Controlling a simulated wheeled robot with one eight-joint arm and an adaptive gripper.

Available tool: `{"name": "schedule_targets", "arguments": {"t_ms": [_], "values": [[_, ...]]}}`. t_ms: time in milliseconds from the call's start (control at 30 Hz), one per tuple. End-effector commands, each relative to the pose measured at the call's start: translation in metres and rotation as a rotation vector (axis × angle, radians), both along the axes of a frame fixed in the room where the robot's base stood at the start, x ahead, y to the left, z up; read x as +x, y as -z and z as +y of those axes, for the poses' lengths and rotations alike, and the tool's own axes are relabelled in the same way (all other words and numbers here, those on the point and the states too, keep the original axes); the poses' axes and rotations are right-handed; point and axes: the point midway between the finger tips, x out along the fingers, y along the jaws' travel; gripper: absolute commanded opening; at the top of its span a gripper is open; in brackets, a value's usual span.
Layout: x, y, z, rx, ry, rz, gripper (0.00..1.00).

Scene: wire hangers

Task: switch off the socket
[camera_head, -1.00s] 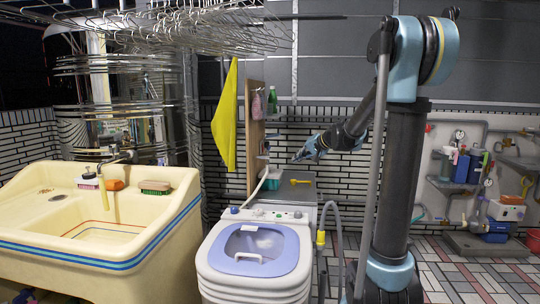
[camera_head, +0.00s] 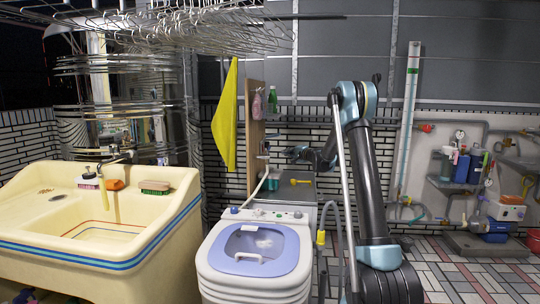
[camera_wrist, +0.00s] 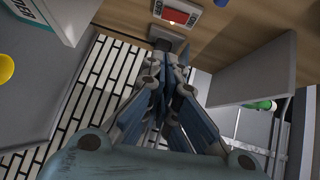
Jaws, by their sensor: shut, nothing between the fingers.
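In the wrist view, a white-framed socket plate with a red rocker switch (camera_wrist: 180,12) is on the wooden board (camera_wrist: 235,35) at the top edge. A small light glows just below the red part, and a dark grey plug-like block (camera_wrist: 168,38) sits under it. My gripper (camera_wrist: 172,60) is shut and empty, its fingers pointing up the picture toward the block and switch. A gap to the switch seems to remain, but contact with the block cannot be told. In the head view my gripper (camera_head: 295,153) is right of the board (camera_head: 256,130).
A grey shelf panel (camera_wrist: 245,75) juts out close to the right of my fingers, with a green bottle (camera_wrist: 258,104) beyond it. A grey surface (camera_wrist: 40,80) lies at left. In the head view, a washing machine (camera_head: 257,275) stands in front and wire hangers (camera_head: 190,25) hang above.

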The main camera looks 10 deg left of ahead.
Motion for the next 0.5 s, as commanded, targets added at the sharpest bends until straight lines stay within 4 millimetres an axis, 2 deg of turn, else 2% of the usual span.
{"name": "schedule_targets", "arguments": {"t_ms": [133, 500], "values": [[0.0077, 0.0049, 0.001, 0.02, 0.007, 0.001, 0.0], [0.0089, 0.0052, 0.0018, 0.021, 0.008, 0.002, 0.0]]}}
